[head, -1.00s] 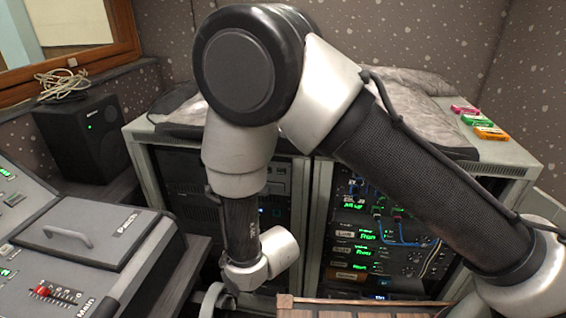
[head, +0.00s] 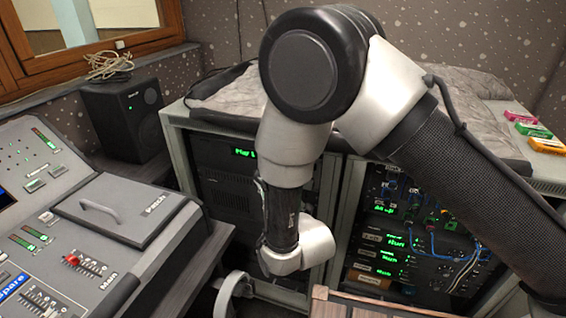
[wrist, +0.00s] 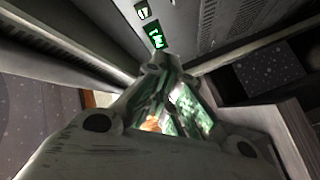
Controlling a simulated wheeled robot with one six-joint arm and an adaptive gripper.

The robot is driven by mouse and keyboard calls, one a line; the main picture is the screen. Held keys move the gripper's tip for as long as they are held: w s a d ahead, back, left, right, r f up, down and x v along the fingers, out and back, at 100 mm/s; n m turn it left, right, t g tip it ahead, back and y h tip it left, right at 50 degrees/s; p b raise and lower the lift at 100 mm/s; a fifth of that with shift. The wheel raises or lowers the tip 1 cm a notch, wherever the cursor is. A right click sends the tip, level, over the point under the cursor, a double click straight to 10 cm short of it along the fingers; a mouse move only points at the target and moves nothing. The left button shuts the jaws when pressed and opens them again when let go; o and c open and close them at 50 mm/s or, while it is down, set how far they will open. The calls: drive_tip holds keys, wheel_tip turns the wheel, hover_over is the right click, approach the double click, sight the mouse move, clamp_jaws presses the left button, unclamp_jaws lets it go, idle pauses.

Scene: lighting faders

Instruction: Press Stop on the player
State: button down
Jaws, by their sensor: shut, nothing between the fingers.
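The player seems to be the dark unit in the left rack bay, with a small green display (head: 243,152) that appears to read "Play". My arm covers its right part, and I cannot make out a Stop button. In the wrist view, my gripper (wrist: 166,64) is shut and empty, its fingertips together. A lit green display (wrist: 157,38) shows just beyond the tips, with a smaller lit green panel above it. I cannot tell whether the tips touch anything. In the head view the gripper is not clearly seen beyond my wrist.
A mixing console (head: 110,265) with faders fills the left. A black speaker (head: 124,120) stands behind it. A grey cover lies on the rack top (head: 176,112). The right bay holds patched equipment with cables (head: 430,245). A wooden edge (head: 325,300) is at bottom centre.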

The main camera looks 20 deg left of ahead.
drive_tip(key=w, duration=0.8)
drive_tip(key=shift+w+d, duration=0.3)
drive_tip(key=shift+d, duration=0.05)
drive_tip(key=shift+w, duration=0.1)
idle(1.1)
drive_tip(key=shift+w, duration=0.3)
drive_tip(key=shift+w, duration=0.35)
idle(0.5)
drive_tip(key=shift+s, duration=0.75)
drive_tip(key=s, duration=0.5)
drive_tip(key=shift+a, duration=0.2)
